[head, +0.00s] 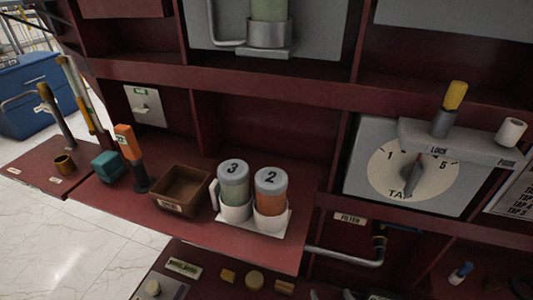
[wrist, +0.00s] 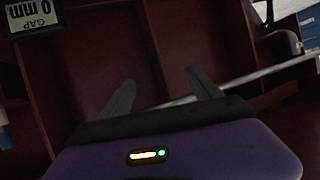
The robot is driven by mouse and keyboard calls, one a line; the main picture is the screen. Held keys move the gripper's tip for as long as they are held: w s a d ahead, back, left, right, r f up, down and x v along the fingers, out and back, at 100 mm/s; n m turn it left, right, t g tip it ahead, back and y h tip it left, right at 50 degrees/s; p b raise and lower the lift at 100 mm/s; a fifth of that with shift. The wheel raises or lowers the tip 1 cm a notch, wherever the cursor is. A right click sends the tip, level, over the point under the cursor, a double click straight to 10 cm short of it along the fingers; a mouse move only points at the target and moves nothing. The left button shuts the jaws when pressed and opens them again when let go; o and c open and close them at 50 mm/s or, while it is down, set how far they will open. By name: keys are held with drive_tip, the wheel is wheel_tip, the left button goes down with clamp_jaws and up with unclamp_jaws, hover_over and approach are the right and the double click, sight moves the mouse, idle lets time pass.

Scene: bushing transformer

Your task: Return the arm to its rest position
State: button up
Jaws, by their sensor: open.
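My gripper (wrist: 160,85) shows only in the wrist view. Its two dark fingers stand wide apart with nothing between them. Beyond the fingers are the dark red panels (wrist: 95,60) of a cabinet. The head view does not show my arm or gripper, so its place relative to the things there cannot be told.
Canisters marked 3 (head: 233,185) and 2 (head: 270,192) stand on a red shelf beside an open wooden box (head: 182,188). A tap dial (head: 413,170) is at the right. In the wrist view, a "GAP 0 mm" display (wrist: 33,14) is at the upper left.

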drive_tip(key=s+d+r+t, duration=0.1)
drive_tip(key=s+r, duration=0.9)
drive_tip(key=s, duration=0.5)
drive_tip(key=s+d+r+t, duration=0.1)
drive_tip(key=s+d+r, duration=0.1)
drive_tip(key=s+r, duration=1.05)
wheel_tip(320, 180, up, 18)
drive_tip(key=s+p, duration=0.2)
drive_tip(key=p, duration=1.8)
drive_tip(key=shift+f+h, duration=0.15)
drive_tip(key=shift+h, duration=0.15)
drive_tip(key=shift+a, duration=0.1)
